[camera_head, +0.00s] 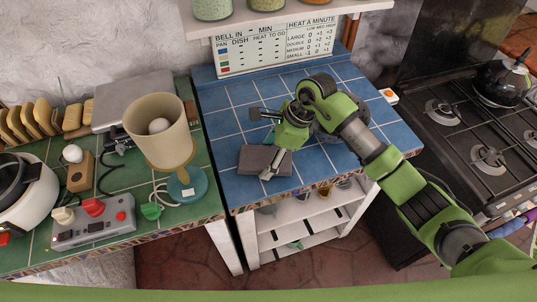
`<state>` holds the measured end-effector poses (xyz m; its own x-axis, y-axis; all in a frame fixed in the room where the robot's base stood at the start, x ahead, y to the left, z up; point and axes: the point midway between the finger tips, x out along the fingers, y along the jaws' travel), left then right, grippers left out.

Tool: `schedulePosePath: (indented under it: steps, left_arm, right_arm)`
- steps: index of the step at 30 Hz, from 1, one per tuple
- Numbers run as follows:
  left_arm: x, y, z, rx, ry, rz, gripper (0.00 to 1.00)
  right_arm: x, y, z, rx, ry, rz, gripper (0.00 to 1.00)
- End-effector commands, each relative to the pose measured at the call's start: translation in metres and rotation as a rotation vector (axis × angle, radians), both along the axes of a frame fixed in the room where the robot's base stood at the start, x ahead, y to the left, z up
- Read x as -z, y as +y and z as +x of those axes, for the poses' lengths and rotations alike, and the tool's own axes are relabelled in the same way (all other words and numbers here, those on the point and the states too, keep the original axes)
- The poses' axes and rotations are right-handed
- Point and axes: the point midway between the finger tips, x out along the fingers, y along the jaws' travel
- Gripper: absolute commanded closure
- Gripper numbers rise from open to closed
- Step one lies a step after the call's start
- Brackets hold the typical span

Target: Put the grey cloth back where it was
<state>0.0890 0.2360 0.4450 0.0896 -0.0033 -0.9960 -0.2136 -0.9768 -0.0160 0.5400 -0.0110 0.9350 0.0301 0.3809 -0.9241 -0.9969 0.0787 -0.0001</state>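The grey cloth (254,157) lies as a flat, folded rectangle near the front edge of the blue tiled counter (232,186). My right arm reaches in from the right, and my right gripper (271,170) points down at the cloth's right part. Its fingertips overlap the cloth in this view. I cannot tell whether they grip it or only rest over it. My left gripper is not in view.
Right, a gas stove (465,125) carries a black kettle (503,82). The blue counter's left side is clear.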

Motion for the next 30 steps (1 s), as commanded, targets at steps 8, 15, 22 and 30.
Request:
schedulePosePath:
  steps: [8,15,22,30]
  left_arm:
    - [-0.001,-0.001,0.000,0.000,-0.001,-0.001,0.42]
    - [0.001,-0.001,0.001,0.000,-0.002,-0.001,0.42]
    - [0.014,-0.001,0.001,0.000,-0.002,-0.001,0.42]
    - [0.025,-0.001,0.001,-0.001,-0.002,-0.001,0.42]
  right_arm:
    - [-0.001,0.000,0.000,0.000,0.000,0.001,0.25]
    - [-0.013,-0.004,0.001,0.001,-0.004,0.002,0.25]
    - [-0.057,-0.023,0.000,0.000,-0.006,0.001,0.25]
    - [-0.101,-0.041,-0.002,0.001,-0.002,0.001,0.25]
